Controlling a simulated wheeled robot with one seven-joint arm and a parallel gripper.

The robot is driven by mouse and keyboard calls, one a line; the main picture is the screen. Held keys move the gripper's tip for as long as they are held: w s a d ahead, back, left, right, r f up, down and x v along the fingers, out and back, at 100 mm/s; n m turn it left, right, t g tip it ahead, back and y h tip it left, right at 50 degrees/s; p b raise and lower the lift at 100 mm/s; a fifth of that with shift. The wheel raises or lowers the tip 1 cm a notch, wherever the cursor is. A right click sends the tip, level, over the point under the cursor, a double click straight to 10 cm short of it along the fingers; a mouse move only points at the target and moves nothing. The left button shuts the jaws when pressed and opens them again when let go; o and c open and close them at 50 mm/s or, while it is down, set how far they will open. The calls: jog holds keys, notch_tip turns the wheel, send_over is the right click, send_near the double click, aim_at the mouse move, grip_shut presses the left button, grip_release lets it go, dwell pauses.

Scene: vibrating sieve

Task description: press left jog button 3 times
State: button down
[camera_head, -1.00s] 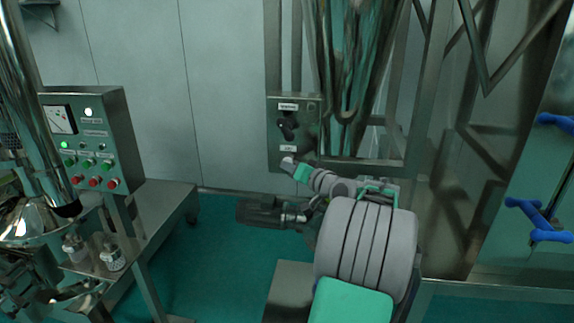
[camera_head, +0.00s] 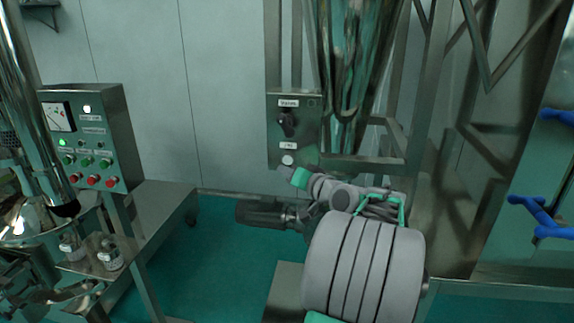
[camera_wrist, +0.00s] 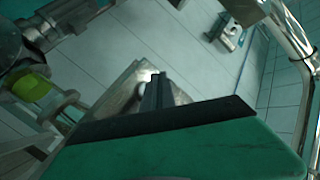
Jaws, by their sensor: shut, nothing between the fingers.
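A grey metal control box (camera_head: 277,133) stands mid-view on the machine frame. It has a dark rotary switch (camera_head: 287,122) and, below a small label, a round white button (camera_head: 288,160). My gripper (camera_head: 284,171) is shut and empty, its tip just below and in front of the white button. A small gap seems to show between them; exact depth is hard to tell. In the wrist view my shut fingers (camera_wrist: 158,88) point at a box face, with a pale bright spot (camera_wrist: 147,75) beside their tips that looks like the button, partly hidden.
A second control panel (camera_head: 118,140) with a gauge and green and red buttons stands at left, above a metal bench (camera_head: 160,215) holding glass jars (camera_head: 110,256). Blue handles (camera_head: 540,214) are at right. A steel hopper (camera_head: 350,80) hangs right of the box. Green floor (camera_head: 215,265) is clear.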

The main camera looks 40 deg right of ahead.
jog(key=shift+s+a+b, duration=0.3)
jog(key=shift+s+a, duration=0.4)
jog(key=shift+a, duration=0.25)
